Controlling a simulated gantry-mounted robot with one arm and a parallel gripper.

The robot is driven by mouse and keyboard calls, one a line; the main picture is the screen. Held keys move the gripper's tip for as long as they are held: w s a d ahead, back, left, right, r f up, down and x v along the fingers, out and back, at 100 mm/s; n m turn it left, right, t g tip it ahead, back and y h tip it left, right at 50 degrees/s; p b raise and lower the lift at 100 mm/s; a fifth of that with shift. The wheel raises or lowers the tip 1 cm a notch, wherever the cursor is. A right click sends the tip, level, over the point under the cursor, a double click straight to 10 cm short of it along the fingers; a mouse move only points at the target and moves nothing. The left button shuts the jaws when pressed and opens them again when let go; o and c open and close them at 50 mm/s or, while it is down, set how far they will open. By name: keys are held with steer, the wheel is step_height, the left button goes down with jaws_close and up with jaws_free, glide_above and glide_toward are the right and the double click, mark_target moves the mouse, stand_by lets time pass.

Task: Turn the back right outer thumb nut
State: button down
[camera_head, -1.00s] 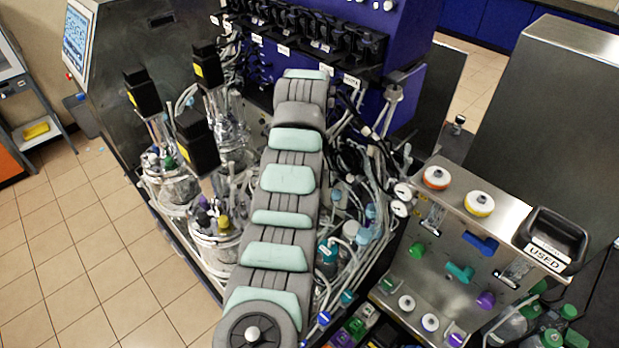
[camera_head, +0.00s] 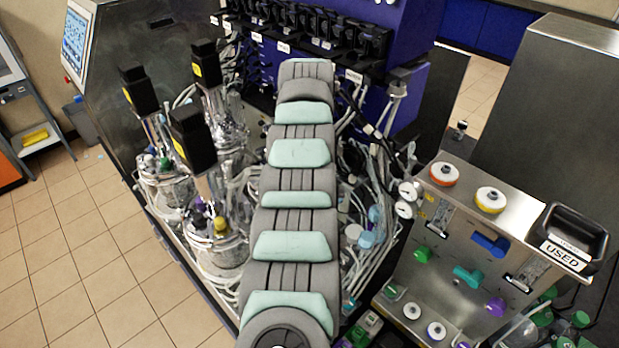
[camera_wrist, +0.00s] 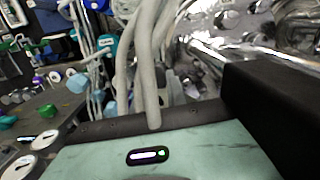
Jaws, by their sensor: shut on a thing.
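My segmented grey and mint arm (camera_head: 298,190) runs up the middle of the head view over the right side of the bioreactors. My gripper's jaws show in neither view. Three black motors stand over glass vessels left of the arm: a front one (camera_head: 192,137), a back one (camera_head: 206,63) and a left one (camera_head: 138,90). The front vessel (camera_head: 217,240) carries yellow and purple caps. I cannot make out the back right outer thumb nut; the arm covers that side. In the wrist view, grey hoses (camera_wrist: 146,60) stand behind a mint panel of mine.
Dense hoses (camera_head: 365,190) crowd the arm's right side. Two round gauges (camera_head: 407,199) stand beside a steel panel (camera_head: 450,270) with coloured knobs. A black bin marked USED (camera_head: 575,230) sits at far right. Tiled floor (camera_head: 60,260) is free at left.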

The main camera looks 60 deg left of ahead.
steer(key=shift+n, duration=0.6)
steer(key=c, duration=1.3)
jaws_free()
steer(key=shift+r, duration=0.15)
steer(key=shift+r+p, duration=2.45)
steer(key=shift+r, duration=2.85)
